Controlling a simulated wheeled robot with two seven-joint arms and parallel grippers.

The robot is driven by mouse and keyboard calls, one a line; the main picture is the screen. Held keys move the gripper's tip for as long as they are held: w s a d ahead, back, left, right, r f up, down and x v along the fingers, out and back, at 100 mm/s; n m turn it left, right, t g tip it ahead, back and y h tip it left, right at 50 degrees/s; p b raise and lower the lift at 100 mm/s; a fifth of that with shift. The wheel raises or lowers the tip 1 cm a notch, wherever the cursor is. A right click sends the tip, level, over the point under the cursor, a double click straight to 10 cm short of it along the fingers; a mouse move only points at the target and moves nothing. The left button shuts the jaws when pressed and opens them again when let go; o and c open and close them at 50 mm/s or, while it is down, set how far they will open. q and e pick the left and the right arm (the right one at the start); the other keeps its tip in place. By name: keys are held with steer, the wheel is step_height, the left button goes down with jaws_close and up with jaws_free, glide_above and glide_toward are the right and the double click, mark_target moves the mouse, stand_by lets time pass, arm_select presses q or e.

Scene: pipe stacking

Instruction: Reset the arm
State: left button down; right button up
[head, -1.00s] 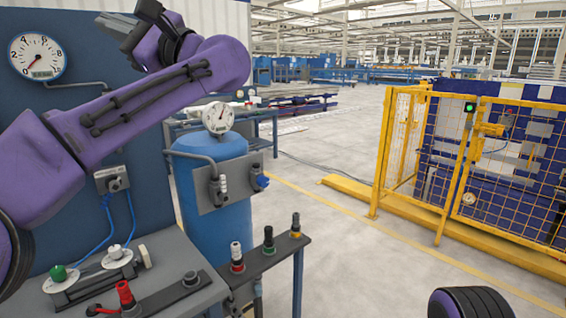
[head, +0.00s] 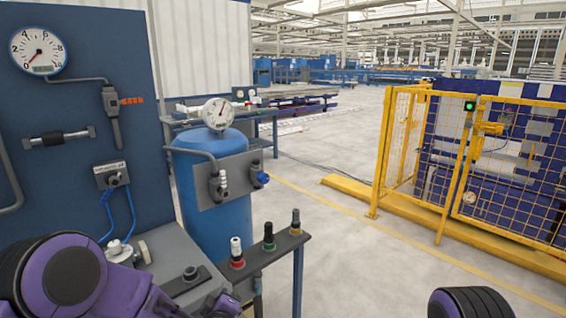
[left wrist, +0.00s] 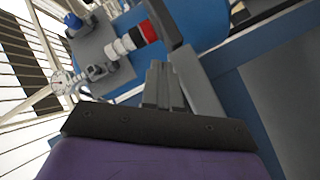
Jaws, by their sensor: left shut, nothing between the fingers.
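My left arm (head: 95,280) lies low at the bottom left of the head view, in front of the workbench. The left gripper's fingers (left wrist: 162,82) show in the left wrist view, shut together with nothing between them. Beyond them there are black, red and white fittings (left wrist: 135,40) and a blue surface; I cannot tell whether anything touches the fingers. My right gripper is not in view.
A blue panel with a gauge (head: 39,51) stands behind the workbench at left. A blue tank (head: 212,190) and a narrow shelf with several valves (head: 268,237) stand beside it. A yellow fence (head: 440,165) is at right; open floor lies between.

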arm_select(q)
steer(key=s+a+f+m+g, duration=0.2)
steer(key=s+a+f+g, duration=0.1)
steer(key=s+f, duration=0.6)
steer(key=s+a+f+m+g, duration=0.2)
steer(key=s+a+f+g, duration=0.15)
steer(key=s+f, duration=0.45)
steer(key=s+a+f+g, duration=0.2)
steer(key=s+a, duration=0.1)
steer(key=s, duration=0.4)
steer(key=s+a+f+g+y+b, duration=0.1)
steer(key=s+a+f+g, duration=0.1)
steer(key=s, duration=0.6)
steer(key=s+a+f+m+g+y+b, duration=0.1)
steer(key=s+a+f+g, duration=0.1)
steer(key=s, duration=0.6)
step_height(320, 180, down, 2)
steer(key=shift+a+f, duration=0.15)
steer(key=shift+a, duration=0.7)
steer(key=shift+w, duration=0.1)
